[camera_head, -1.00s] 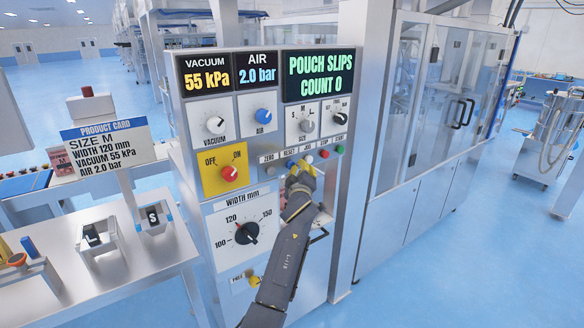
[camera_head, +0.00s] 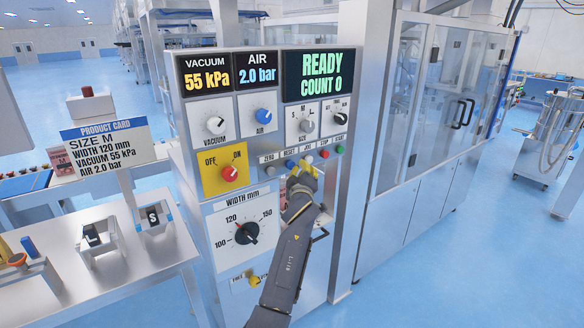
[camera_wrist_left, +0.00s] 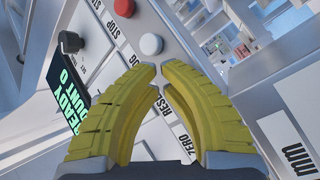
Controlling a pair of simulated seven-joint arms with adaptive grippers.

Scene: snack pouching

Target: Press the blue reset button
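The blue reset button (camera_head: 290,164) sits on the machine's front panel under the RESET label, in the row below the small knobs. The fingers hide it in the left wrist view. My left gripper (camera_head: 299,168) is just to the right of the button and in front of the panel. Its yellow fingertips (camera_wrist_left: 160,72) are drawn together with only a thin gap and hold nothing. I cannot tell whether they touch the panel. The display (camera_head: 321,75) reads "READY COUNT 0". My right gripper is not in view.
A white button (camera_wrist_left: 151,44) and a red button (camera_wrist_left: 124,8) are close to the fingertips. A green button (camera_head: 339,149) ends the row. A red knob (camera_head: 229,174) and a width dial (camera_head: 246,232) are on the panel. A side table (camera_head: 130,280) stands left.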

